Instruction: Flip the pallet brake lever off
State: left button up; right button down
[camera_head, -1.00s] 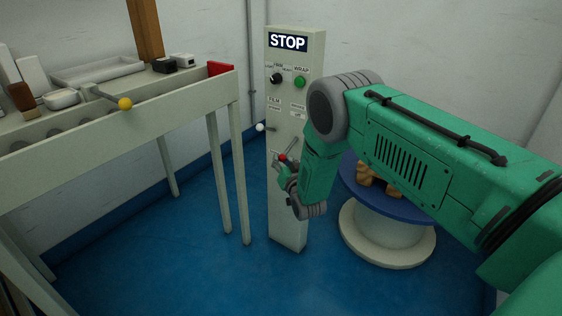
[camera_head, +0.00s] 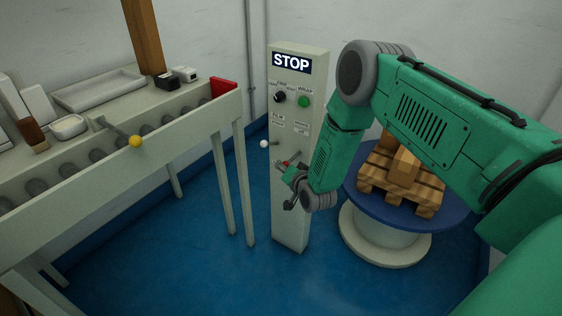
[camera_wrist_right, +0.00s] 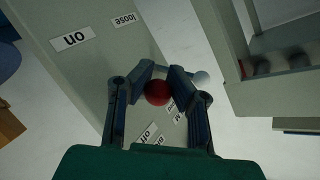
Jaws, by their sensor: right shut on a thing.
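The pallet brake lever has a red knob (camera_head: 285,163) and a thin grey bar on the front of the grey control post (camera_head: 290,222). My right gripper (camera_head: 281,170) is at this knob, low on the post, and partly hides the lever. In the right wrist view the red knob (camera_wrist_right: 157,92) sits between the two dark fingers, which are shut on it. My left gripper is not in view.
A white-knobbed lever (camera_head: 264,144) sticks out left of the post. A roller conveyor (camera_head: 150,150) with a yellow-knobbed lever (camera_head: 135,141) stands at the left. A round blue turntable (camera_head: 447,215) with a wooden pallet (camera_head: 372,180) stands right, behind my arm.

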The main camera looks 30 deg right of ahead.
aim_at(289, 162)
jog(key=shift+s+d+r+m+g+y+p, duration=0.1)
jog(key=shift+d+r+m+g+y+p, duration=0.1)
jog(key=shift+d+r+m+g+p, duration=0.25)
jog(key=shift+s+d+r+m+g+y+p, duration=0.1)
jog(key=shift+d+r+m+g+y+p, duration=0.15)
jog(key=shift+r+m+p, duration=0.35)
jog(key=shift+w+d+r+m+g+y, duration=0.1)
jog(key=shift+d+r+m+g+y, duration=0.15)
jog(key=shift+r+m+y, duration=0.3)
jog(key=shift+w+r+p, duration=0.1)
jog(key=shift+r+p, duration=0.2)
jog(key=shift+p, duration=0.05)
jog(key=shift+w+d+r, duration=0.25)
jog(key=shift+r, duration=0.15)
jog(key=c, duration=1.5)
grip_release()
jog(key=shift+r, duration=0.1)
jog(key=shift+o, duration=0.9)
jog(key=shift+s+d, duration=0.1)
jog(key=shift+s, duration=0.1)
jog(key=shift+f, duration=0.2)
